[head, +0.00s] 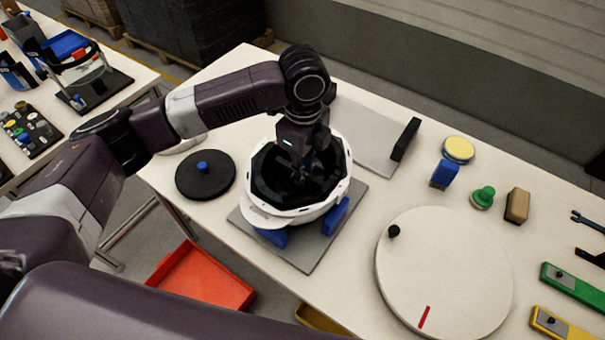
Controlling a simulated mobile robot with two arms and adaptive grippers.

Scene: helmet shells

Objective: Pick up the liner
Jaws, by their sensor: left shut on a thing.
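A white helmet shell (337,185) sits opening upward in a holder with blue supports (335,217) on a grey plate (310,260). The black liner (268,182) shows inside the shell, within its rim. My left gripper (312,178) points down into the shell and is shut on the liner. Its dark fingers blend with the liner, so the exact grip point is hard to see. I cannot tell whether the liner is lifted off the shell's inside. My right gripper is not in view.
A black disc with a blue knob (205,175) lies left of the shell. A large white turntable (445,270) is at right. A grey plate with a black upright (402,140) stands behind. Small blocks, knobs and tools line the right side. A red bin (203,280) is below the table.

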